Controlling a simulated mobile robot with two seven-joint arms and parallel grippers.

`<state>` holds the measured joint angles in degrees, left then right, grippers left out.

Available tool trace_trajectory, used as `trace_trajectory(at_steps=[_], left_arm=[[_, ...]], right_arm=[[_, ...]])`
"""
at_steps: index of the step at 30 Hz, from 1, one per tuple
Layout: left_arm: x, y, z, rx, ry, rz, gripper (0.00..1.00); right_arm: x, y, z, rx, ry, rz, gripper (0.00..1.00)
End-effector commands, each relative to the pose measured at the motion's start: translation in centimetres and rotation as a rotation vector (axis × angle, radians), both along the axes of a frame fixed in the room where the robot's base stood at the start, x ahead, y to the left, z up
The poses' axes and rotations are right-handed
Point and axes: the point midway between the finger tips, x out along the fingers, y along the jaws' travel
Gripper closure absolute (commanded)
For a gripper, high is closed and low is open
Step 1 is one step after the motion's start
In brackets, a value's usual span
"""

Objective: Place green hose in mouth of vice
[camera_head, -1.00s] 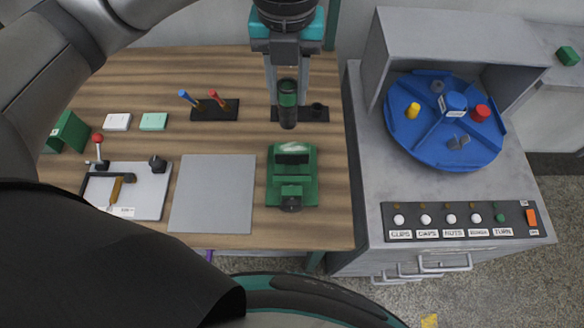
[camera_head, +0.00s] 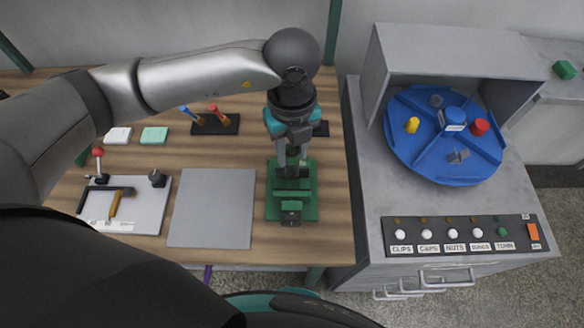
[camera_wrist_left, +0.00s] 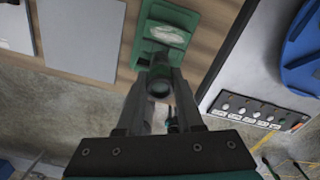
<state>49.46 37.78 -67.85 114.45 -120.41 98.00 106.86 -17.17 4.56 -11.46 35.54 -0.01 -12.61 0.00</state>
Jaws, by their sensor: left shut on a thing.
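The green vice (camera_head: 308,207) stands on the wooden table near its right edge; it also shows at the top of the left wrist view (camera_wrist_left: 178,22). My left gripper (camera_head: 293,163) points down over the back part of the vice. It is shut on a dark green hose piece (camera_head: 292,158), mostly hidden between the fingers. In the left wrist view the hose's round dark end (camera_wrist_left: 160,88) shows between the fingertips. Whether the hose is between the vice jaws or just above them I cannot tell. My right gripper is not in view.
A grey plate (camera_head: 212,208) lies left of the vice, beside a white board (camera_head: 140,215) with a red-knobbed lever. Blue and red tools stand in a black holder (camera_head: 228,127) behind. A grey cabinet with a blue turntable (camera_head: 430,165) stands to the right.

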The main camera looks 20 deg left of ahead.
Motion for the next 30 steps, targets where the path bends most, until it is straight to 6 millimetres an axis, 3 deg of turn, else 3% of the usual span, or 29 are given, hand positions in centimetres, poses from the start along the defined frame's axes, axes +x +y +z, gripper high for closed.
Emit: trace_trajectory(at_steps=[16,28,29,30], left_arm=[[0.0,0.0,-6.4,0.000,0.000,-0.001,1.00],[0.0,-0.1,-7.0,-0.002,-0.001,-0.002,1.00],[0.0,0.0,-7.0,-0.001,-0.001,-0.002,0.62],[0.0,0.0,-6.9,-0.001,-0.001,-0.002,0.58]], right_arm=[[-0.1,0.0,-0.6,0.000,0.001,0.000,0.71],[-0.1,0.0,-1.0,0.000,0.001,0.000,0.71],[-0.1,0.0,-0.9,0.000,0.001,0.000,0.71],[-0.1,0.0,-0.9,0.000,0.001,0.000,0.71]])
